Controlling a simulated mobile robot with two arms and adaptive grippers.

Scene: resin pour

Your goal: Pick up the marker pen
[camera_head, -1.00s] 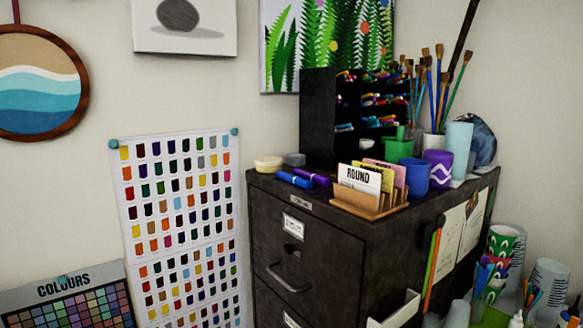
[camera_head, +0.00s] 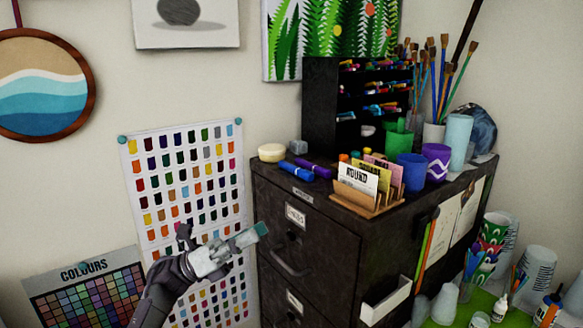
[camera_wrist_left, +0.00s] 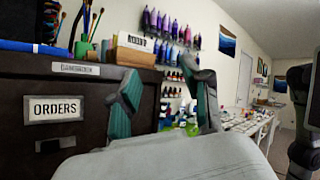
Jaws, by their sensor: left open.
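A blue marker pen (camera_head: 296,169) and a purple marker pen (camera_head: 314,168) lie side by side on top of the dark filing cabinet (camera_head: 336,236), near its front left corner. In the left wrist view a blue marker (camera_wrist_left: 22,46) shows at the cabinet's top edge, partly cut off by the frame. My left gripper (camera_head: 232,243) is open and empty, in front of the cabinet's left side and lower in the picture than the markers. Its two teal-padded fingers stand apart in the left wrist view (camera_wrist_left: 168,98). My right gripper is not in view.
Beside the markers stand a round cream tub (camera_head: 271,153), a grey block (camera_head: 298,147) and a wooden card holder (camera_head: 366,204). A black marker rack (camera_head: 320,105) and several cups stand behind. A wall colour chart (camera_head: 185,150) hangs left of the cabinet.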

